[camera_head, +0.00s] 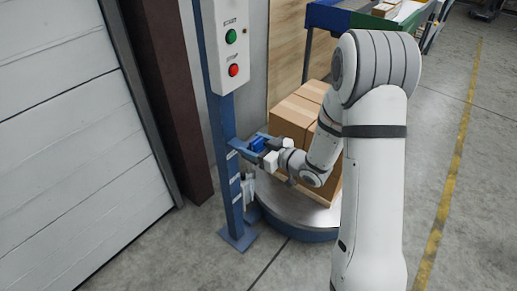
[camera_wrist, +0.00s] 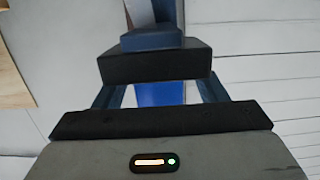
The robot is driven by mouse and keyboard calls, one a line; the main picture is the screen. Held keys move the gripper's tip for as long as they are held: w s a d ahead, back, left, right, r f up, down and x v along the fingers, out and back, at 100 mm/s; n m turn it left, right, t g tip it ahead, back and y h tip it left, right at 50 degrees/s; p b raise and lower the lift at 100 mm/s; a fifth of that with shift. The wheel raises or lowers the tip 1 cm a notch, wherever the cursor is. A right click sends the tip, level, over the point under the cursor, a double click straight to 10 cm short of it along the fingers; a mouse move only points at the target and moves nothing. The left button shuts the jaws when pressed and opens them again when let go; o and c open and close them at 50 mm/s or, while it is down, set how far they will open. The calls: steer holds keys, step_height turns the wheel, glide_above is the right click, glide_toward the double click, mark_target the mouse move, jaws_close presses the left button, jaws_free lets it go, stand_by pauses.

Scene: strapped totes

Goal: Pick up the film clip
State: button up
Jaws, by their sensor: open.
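A small bright blue piece, which looks like the film clip (camera_head: 257,144), sits at a darker blue bracket on the blue post in the head view. My gripper (camera_head: 266,155) is right at it, coming from the right. In the wrist view a bright blue surface (camera_wrist: 160,93), likely the same clip, shows in the gap between two dark bars. My gripper is open. I cannot tell whether its fingers touch the clip. Part of the clip is hidden by the gripper and the bars.
The blue post (camera_head: 229,190) carries a control box (camera_head: 232,45) with green and red buttons. Cardboard boxes (camera_head: 300,113) stand on a round turntable (camera_head: 283,211) behind my arm. A white shutter door (camera_head: 65,130) is at left. Open floor (camera_head: 475,200) lies at right.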

steer(key=shift+w+a+f, duration=0.1)
steer(key=shift+w+a, duration=0.35)
steer(key=shift+a, duration=0.1)
steer(key=shift+c, duration=0.4)
steer(key=c, duration=1)
